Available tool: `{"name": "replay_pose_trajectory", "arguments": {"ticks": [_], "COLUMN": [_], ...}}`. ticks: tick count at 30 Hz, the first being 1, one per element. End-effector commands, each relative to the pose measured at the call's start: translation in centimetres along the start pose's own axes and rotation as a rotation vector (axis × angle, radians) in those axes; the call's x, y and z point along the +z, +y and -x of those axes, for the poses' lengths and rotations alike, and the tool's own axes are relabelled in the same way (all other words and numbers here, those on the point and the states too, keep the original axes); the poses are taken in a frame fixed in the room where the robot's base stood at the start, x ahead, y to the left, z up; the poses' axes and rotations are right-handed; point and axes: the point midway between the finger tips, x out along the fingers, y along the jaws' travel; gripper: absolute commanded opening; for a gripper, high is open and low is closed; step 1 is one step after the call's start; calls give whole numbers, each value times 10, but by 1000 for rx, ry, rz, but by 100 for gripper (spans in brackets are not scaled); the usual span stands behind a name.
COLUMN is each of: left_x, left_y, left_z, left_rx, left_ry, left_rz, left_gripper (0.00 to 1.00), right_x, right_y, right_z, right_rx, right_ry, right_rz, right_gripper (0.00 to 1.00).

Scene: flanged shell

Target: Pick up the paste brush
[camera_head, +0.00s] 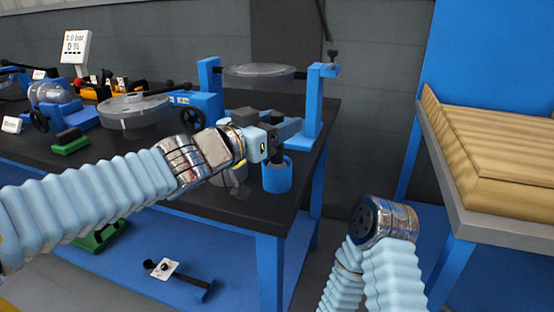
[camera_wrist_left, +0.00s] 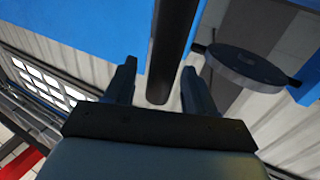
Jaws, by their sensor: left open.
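The paste brush appears to be the dark upright handle standing in a blue cup (camera_head: 277,177) near the right end of the black bench; its bristles are hidden. My left gripper (camera_head: 288,130) is at the top of the cup, pointing right, and hides part of the handle. In the left wrist view the dark handle (camera_wrist_left: 170,50) shows between the two spread fingers of my left gripper (camera_wrist_left: 160,85), with gaps on both sides. My right arm ends in a bare dark round flange at the lower right; no right gripper fingers show.
A blue stand (camera_head: 313,105) holding a round disc (camera_head: 258,70) rises just behind my left gripper; the disc also shows in the wrist view (camera_wrist_left: 248,65). A round metal shell (camera_head: 135,108) lies left. A table with a wooden box (camera_head: 500,160) stands right.

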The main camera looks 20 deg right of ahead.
Motion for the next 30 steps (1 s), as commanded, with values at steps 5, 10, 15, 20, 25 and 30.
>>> {"name": "replay_pose_trajectory", "arguments": {"ticks": [5, 10, 15, 20, 25, 30], "left_x": [0, 0, 0, 0, -5, -36], "left_y": [0, 0, 0, 0, 0, -1], "left_z": [0, 1, 1, 1, 1, 1], "left_rx": [0, 0, 0, 0, 0, -1], "left_ry": [0, 0, 0, 1, 1, 3], "left_rz": [0, 0, 0, 0, 0, -1], "left_gripper": [44, 18, 0, 0, 0, 0], "right_x": [0, 0, 0, 0, 0, 2], "right_y": [0, 0, 0, 0, -2, -13], "right_z": [0, 0, 0, 0, 3, 25], "right_rx": [0, 0, 0, 0, 0, -5], "right_ry": [0, 0, 0, 0, 0, -6], "right_rz": [0, 0, 0, 0, 0, 6], "right_gripper": [51, 51, 51, 51, 51, 51]}}
